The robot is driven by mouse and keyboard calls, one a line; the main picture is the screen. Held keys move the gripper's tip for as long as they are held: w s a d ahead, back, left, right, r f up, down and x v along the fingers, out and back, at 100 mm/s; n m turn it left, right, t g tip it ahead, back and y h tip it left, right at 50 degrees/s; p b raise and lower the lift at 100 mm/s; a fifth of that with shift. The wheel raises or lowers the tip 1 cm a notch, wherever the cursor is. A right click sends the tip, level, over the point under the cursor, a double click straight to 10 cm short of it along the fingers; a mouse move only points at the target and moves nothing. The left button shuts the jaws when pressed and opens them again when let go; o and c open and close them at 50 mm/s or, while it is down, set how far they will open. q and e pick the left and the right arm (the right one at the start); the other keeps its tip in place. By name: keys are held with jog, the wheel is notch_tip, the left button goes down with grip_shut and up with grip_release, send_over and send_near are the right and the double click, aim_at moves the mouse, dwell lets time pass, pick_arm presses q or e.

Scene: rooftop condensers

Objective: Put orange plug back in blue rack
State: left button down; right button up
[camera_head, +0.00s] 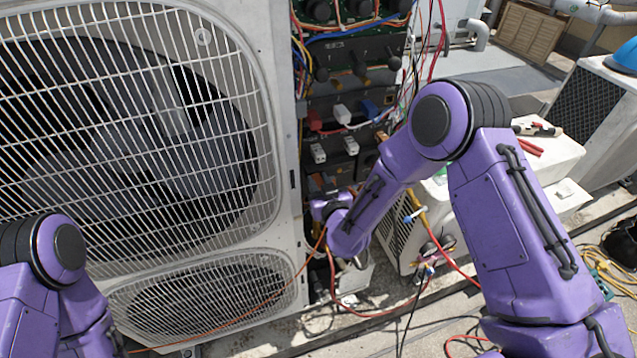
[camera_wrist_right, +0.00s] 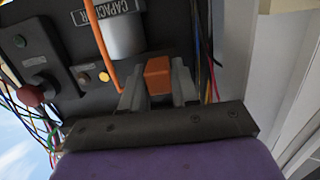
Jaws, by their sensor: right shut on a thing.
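In the right wrist view, my right gripper (camera_wrist_right: 158,88) is shut on an orange plug (camera_wrist_right: 158,75), with one grey finger on each side of it. An orange cable (camera_wrist_right: 103,50) passes just left of the fingers. In the head view, my right gripper (camera_head: 326,206) is low at the open electrical bay beside the large fan unit; the plug is hidden there. An orange cable (camera_head: 272,297) runs from near this gripper down to the left. My left arm shows at the lower left, but its gripper is out of view. I cannot make out a blue rack; only a small blue part (camera_head: 370,108) shows in the bay.
The fan unit's grille (camera_head: 130,130) fills the left. Loose wires (camera_head: 436,50) hang along the bay's right side. The right wrist view shows a capacitor (camera_wrist_right: 122,36) and a red knob (camera_wrist_right: 30,95) on the dark panel. A white box (camera_head: 550,155) carries tools.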

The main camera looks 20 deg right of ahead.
grip_shut()
jog(key=shift+s, duration=0.15)
jog(key=shift+s+f, duration=0.1)
jog(key=shift+s+d, duration=0.1)
jog(key=shift+s, duration=1.6)
jog(key=shift+s, duration=2.05)
